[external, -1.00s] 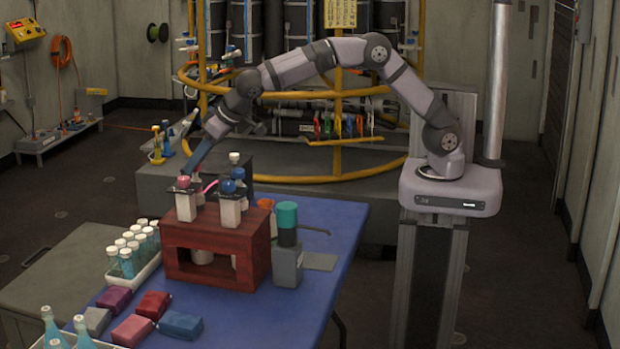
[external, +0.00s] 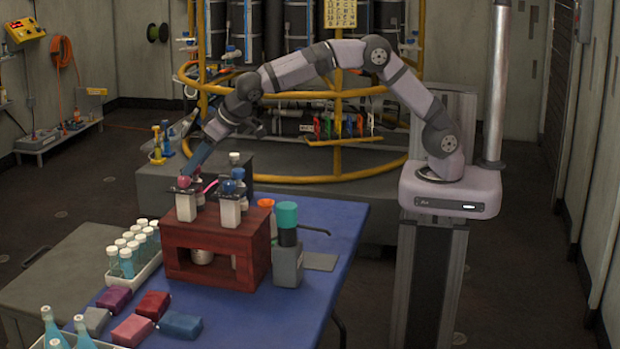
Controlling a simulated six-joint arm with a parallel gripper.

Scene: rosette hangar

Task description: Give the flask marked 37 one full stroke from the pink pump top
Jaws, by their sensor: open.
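A pink pump top (external: 183,182) sits on a white bottle (external: 186,207) at the left front of a dark red wooden stand (external: 208,238). A blue pump top (external: 228,187) sits on a similar bottle to its right. My gripper (external: 188,172) points down and left, its tip right at the pink top; I cannot tell whether they touch. It is open, though its fingers are small and hard to separate. A pale, rounded vessel (external: 202,257) shows inside the stand, below the pink top, partly hidden. No number 37 is readable on any flask.
A white tray of capped tubes (external: 126,259) stands left of the stand. Soft blocks (external: 153,305) lie in front. A grey bottle with a teal cap (external: 287,262) stands close right. More bottles (external: 236,160) stand behind. The blue table (external: 290,315) is clear at front right.

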